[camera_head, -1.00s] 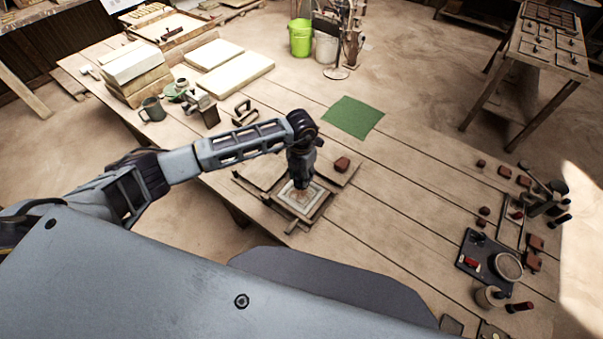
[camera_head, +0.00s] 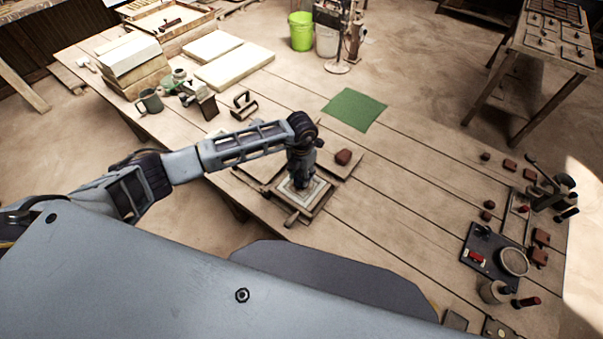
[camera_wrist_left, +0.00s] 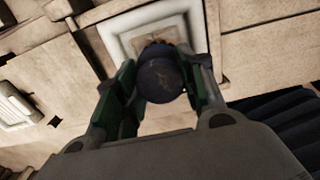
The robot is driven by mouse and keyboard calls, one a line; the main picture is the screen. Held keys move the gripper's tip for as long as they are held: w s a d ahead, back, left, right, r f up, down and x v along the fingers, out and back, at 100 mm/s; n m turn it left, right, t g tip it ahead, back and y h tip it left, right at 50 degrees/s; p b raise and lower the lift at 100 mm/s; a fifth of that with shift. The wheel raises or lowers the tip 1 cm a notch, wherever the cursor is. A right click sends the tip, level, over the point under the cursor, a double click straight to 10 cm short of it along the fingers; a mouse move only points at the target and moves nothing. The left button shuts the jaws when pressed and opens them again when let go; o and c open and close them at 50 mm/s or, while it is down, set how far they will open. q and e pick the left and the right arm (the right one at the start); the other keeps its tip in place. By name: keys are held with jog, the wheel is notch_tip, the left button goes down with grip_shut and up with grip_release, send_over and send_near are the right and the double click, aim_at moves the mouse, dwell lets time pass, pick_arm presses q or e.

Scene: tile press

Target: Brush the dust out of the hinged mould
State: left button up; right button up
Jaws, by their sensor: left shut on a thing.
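The hinged mould (camera_head: 318,204) lies open on the wooden table, with a pale square inner frame; it also shows behind the gripper in the wrist view (camera_wrist_left: 125,45). My left gripper (camera_head: 299,178) points down over the middle of the mould. In the wrist view its green-padded fingers (camera_wrist_left: 160,88) are shut on a round, dark-topped handle, which looks like the brush (camera_wrist_left: 161,80). The brush's lower end is mostly hidden, so I cannot tell whether it touches the mould. Part of the mould's middle is hidden by the gripper. My right gripper is not in view.
A reddish-brown block (camera_head: 343,157) lies just behind the mould. A green cloth (camera_head: 354,110) lies farther back. Pale slabs (camera_head: 234,68) and a mug (camera_head: 150,102) stand at the back left. A black tray (camera_head: 483,245) and several small blocks are at the right. The table's middle right is clear.

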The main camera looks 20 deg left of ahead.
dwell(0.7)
pick_arm(q)
jog(key=shift+f+b, duration=0.5)
jog(key=shift+f, duration=0.15)
dwell(0.3)
jog(key=shift+f+b, duration=0.35)
jog(key=shift+f, duration=0.05)
dwell(0.4)
jog(key=shift+w, duration=0.2)
jog(key=shift+w+a+b, duration=0.2)
jog(key=shift+w+b, duration=0.1)
jog(key=shift+b, duration=0.05)
jog(key=shift+r, duration=0.1)
jog(key=shift+w, duration=0.1)
jog(key=shift+w+a+b, duration=0.2)
jog(key=shift+w+b, duration=0.15)
jog(key=shift+b, duration=0.1)
jog(key=shift+s+a, duration=0.1)
jog(key=shift+s, duration=0.05)
dwell(0.4)
